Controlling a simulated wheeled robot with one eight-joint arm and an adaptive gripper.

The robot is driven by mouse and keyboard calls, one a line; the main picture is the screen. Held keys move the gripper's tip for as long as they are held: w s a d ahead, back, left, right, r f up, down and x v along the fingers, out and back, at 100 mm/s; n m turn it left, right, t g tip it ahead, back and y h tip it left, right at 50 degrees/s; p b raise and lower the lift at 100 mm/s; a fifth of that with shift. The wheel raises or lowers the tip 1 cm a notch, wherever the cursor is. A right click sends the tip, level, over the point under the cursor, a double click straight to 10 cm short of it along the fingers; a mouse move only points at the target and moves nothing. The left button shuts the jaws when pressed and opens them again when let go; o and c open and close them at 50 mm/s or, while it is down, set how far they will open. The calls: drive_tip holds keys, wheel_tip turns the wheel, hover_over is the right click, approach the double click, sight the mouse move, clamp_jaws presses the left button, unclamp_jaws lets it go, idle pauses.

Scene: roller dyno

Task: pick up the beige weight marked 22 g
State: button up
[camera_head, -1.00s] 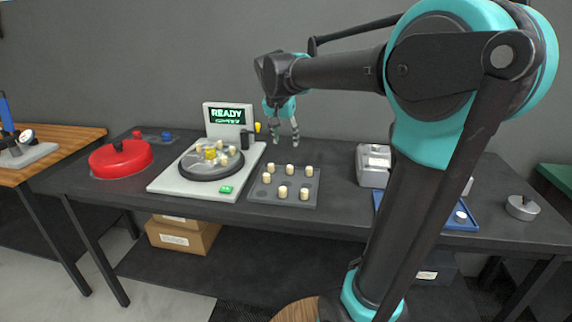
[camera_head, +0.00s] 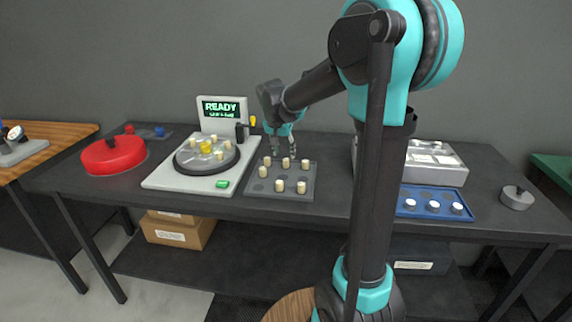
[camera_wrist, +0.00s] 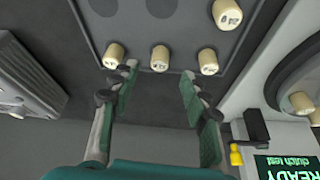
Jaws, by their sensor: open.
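Several beige cylindrical weights stand on a grey tray (camera_head: 254,190). The far row shows a middle weight (camera_head: 285,163) with one on either side. In the wrist view this middle beige weight (camera_wrist: 160,58) lies just ahead of the gap between my fingertips; its small mark looks like 22 but is hard to read. Its neighbours are a weight on the left (camera_wrist: 113,55) and one on the right (camera_wrist: 208,62). My gripper (camera_wrist: 158,74) is open and empty. In the head view my gripper (camera_head: 283,148) hangs just above and behind the far row.
A white machine with a round plate (camera_head: 180,178) and a READY screen (camera_head: 221,109) stands left of the tray. A red round thing (camera_head: 113,156) is farther left. A blue tray (camera_head: 420,212) with white pieces and a grey box (camera_head: 436,162) lie right. Bare table surrounds the grey tray's right.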

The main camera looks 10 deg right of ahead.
sight(286, 160)
drive_tip(key=x, duration=0.5)
drive_tip(key=c, duration=0.9)
